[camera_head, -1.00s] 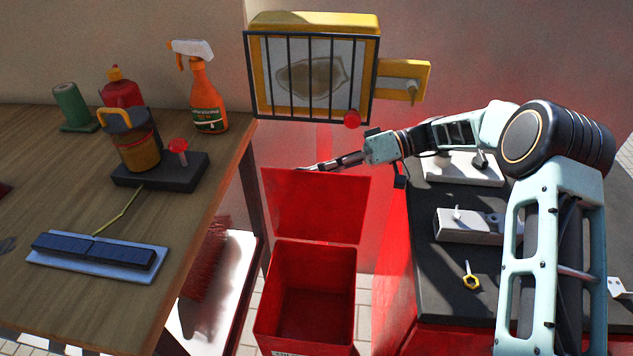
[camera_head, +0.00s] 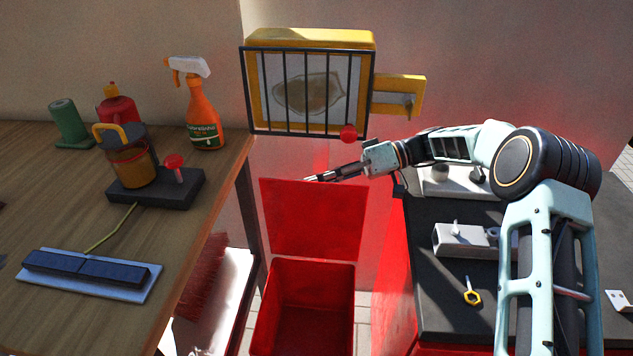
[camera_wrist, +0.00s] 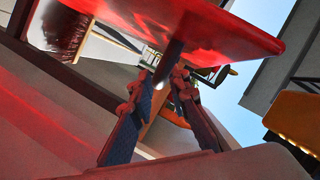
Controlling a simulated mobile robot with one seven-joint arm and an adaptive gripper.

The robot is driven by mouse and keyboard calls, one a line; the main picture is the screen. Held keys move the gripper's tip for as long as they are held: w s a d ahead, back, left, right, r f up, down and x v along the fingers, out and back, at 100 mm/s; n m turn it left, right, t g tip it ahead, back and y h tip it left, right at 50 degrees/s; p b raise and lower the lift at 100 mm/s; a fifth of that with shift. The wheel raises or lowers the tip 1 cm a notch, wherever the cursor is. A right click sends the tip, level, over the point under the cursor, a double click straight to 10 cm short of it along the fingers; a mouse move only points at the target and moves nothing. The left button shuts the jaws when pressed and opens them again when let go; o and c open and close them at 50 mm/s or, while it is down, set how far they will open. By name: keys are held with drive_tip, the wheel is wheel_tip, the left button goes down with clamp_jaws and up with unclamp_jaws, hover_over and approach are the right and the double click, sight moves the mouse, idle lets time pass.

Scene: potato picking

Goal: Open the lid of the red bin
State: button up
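The red bin (camera_head: 302,310) stands on the floor between the wooden table and the dark counter. Its inside shows from above. Its red lid (camera_head: 312,220) stands upright at the bin's back edge, so the bin is open. My gripper (camera_head: 308,180) points left at the height of the lid's top edge; whether it touches the lid cannot be told. In the wrist view, the two fingers of my gripper (camera_wrist: 165,130) show blue and red, slanting apart toward the bottom, among large red surfaces. No held object shows. Whether the fingers are open or shut is unclear.
The wooden table (camera_head: 60,200) at left holds an orange spray bottle (camera_head: 202,110), a jar on a black base and a blue block. A yellow barred box (camera_head: 310,90) is above the bin. The dark counter (camera_head: 445,290) at right bears white fixtures and a yellow ring.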

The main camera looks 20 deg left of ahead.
drive_tip(key=v, duration=1.1)
drive_tip(key=shift+w+d, duration=0.2)
drive_tip(key=shift+d, duration=0.1)
drive_tip(key=shift+r, duration=0.15)
